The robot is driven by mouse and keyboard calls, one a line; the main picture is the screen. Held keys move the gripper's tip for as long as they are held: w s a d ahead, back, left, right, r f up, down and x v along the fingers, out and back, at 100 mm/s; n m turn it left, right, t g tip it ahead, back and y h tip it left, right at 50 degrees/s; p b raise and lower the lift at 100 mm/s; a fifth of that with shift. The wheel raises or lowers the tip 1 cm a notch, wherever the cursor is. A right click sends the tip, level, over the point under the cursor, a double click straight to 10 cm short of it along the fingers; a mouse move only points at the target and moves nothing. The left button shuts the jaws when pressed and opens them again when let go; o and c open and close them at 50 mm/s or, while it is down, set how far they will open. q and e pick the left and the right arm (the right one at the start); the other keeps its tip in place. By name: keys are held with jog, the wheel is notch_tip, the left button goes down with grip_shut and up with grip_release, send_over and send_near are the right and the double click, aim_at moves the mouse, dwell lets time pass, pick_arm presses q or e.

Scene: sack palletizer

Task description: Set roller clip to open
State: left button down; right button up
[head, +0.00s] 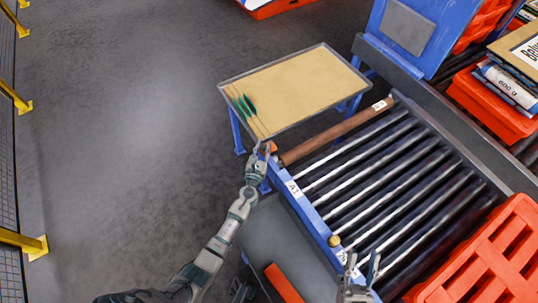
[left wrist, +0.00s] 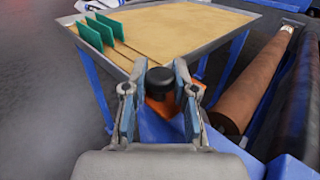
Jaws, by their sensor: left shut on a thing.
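The roller clip is an orange piece (head: 273,147) at the far end of the blue conveyor rail, beside the end of the brown roller (head: 335,132). In the left wrist view the clip's orange body (left wrist: 158,107) shows below a black knob (left wrist: 160,79). My left gripper (head: 264,151) is at the clip; in the left wrist view its fingers (left wrist: 160,88) are closed on both sides of the knob. The clip's lower part is hidden by the gripper. My right gripper (head: 361,268) is at the bottom of the head view, fingers apart and empty, near a brass knob (head: 334,241) on the rail.
A tan-topped table (head: 305,85) with green dividers (head: 244,106) stands beyond the clip. Black rollers (head: 390,175) fill the conveyor to the right. Open floor lies left.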

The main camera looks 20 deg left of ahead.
pick_arm(q)
jog(key=shift+w+a+r, duration=0.1)
jog(key=shift+r, duration=0.1)
jog(key=c, duration=1)
grip_release()
jog(key=shift+o, duration=0.6)
jog(key=shift+w+a+f, duration=0.1)
jog(key=shift+a+f, duration=0.05)
jog(key=s+d, duration=0.1)
jog(key=s, duration=1.1)
jog(key=shift+d, duration=0.2)
jog(key=shift+f, duration=0.15)
